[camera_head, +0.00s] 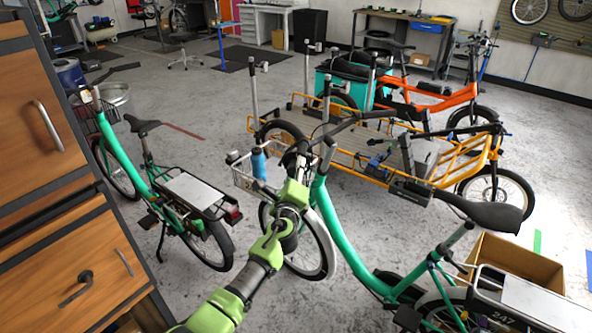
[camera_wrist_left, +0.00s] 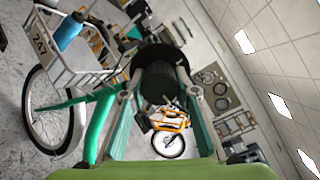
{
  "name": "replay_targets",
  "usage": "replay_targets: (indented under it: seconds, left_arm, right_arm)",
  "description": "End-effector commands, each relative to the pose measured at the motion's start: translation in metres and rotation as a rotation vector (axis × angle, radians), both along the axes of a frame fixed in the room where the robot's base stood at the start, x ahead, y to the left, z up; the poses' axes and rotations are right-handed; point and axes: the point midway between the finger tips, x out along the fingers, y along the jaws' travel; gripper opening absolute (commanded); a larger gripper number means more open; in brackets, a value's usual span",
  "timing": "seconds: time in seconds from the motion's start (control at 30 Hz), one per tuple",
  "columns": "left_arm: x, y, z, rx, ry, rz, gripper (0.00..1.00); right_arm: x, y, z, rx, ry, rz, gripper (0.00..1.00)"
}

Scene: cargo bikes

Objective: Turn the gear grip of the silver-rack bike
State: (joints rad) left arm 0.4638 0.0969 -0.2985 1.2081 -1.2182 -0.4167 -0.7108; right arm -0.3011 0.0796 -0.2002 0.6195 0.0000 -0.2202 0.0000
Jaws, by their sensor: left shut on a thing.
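The green bike (camera_head: 338,225) in front carries plate 247 and a silver rear rack (camera_head: 478,275). Its front basket (camera_head: 243,178) holds a blue bottle (camera_head: 259,163). My left gripper (camera_head: 296,180) is at this bike's handlebar, beside the basket. In the left wrist view, a dark ribbed gear grip (camera_wrist_left: 158,82) lies between my two fingers, which are shut on it. The grip is mostly hidden behind the gripper in the head view. My right gripper is not in view.
A second green bike (camera_head: 150,175) with a black rack stands at the left, near a wooden drawer cabinet (camera_head: 60,190). An orange cargo bike (camera_head: 440,103) and a yellow flatbed one (camera_head: 375,175) stand behind. A cardboard box (camera_head: 515,262) lies at the right.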

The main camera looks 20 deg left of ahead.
Motion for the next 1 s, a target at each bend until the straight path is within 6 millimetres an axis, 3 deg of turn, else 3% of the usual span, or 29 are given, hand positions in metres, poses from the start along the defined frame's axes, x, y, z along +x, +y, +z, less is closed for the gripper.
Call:
replay_targets:
  seconds: [0.37, 1.0]
  left_arm:
    - [0.000, -0.001, -0.002, -0.140, -0.012, 0.006, 0.07]
    - [0.000, -0.001, 0.001, -0.725, -0.067, 0.036, 0.07]
  right_arm:
    - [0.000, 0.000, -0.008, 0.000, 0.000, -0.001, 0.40]
    - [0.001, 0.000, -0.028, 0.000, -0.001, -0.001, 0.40]
